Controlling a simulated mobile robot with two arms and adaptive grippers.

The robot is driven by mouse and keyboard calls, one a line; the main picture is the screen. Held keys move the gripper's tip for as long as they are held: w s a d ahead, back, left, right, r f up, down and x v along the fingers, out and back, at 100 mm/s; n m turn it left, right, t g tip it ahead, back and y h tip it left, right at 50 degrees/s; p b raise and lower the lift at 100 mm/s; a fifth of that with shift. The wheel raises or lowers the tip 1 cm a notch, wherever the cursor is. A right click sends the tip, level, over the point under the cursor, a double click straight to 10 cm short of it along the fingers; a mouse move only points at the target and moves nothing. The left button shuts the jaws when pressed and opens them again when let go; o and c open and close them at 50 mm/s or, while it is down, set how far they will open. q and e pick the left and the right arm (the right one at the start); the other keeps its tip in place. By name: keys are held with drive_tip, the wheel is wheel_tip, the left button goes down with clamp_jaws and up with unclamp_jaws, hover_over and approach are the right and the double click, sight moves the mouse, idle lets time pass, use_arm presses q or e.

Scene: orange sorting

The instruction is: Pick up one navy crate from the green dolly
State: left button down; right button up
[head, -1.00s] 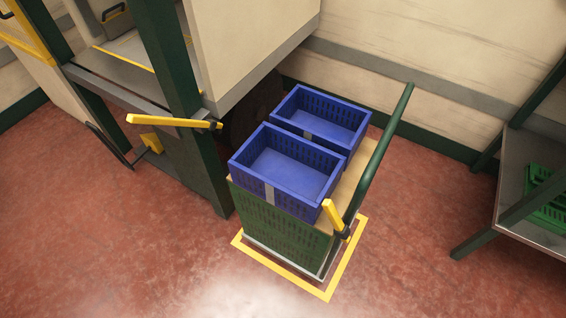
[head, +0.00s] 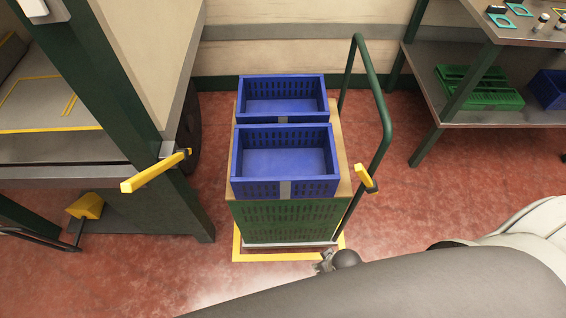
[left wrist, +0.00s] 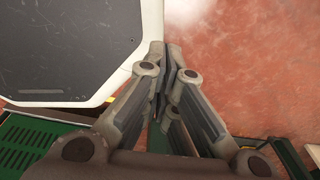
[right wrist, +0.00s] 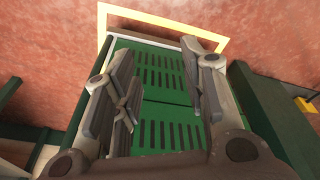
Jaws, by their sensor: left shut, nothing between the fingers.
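Two navy crates stand one behind the other on the green dolly (head: 290,222). The near crate (head: 335,165) and the far crate (head: 284,105) are upright and look empty inside. My right gripper (head: 326,262) is low in front of the dolly, partly hidden by my arm. In the right wrist view this gripper (right wrist: 165,98) is open and empty, with the dolly's slotted green side beyond its fingers. My left gripper (left wrist: 167,72) is shut and empty over the red floor beside my base. It does not show in the head view.
The dolly has a green tube handle (head: 384,110) on its right. A green post (head: 180,190) and raised bench stand close on the left. A shelf table (head: 515,118) with a green crate (head: 480,88) stands at the right. Red floor is clear between dolly and table.

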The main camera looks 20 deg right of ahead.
drive_tip(key=w+a+r+n+t+y, duration=0.2)
drive_tip(key=w+a+r, duration=0.2)
drive_tip(key=w+r, duration=0.85)
wheel_tip(320, 180, up, 18)
drive_tip(key=n+g+y, duration=0.2)
drive_tip(key=n+g, duration=0.1)
drive_tip(key=n, duration=0.7)
hover_over(280, 184)
drive_tip(key=d, duration=0.4)
drive_tip(key=shift+s+d+r, duration=0.1)
drive_tip(key=shift+s+d, duration=0.1)
drive_tip(key=shift+s, duration=0.1)
drive_tip(key=x, duration=0.5)
drive_tip(key=shift+w, duration=0.1)
drive_tip(key=x, duration=0.5)
drive_tip(key=shift+w+a+f, duration=0.1)
drive_tip(key=shift+a+f, duration=0.1)
drive_tip(key=shift+a, duration=0.1)
use_arm(q)
drive_tip(key=shift+w+d+r, duration=0.1)
drive_tip(key=shift+w+d, duration=0.15)
drive_tip(key=shift+w, duration=0.25)
use_arm(e)
clamp_jaws()
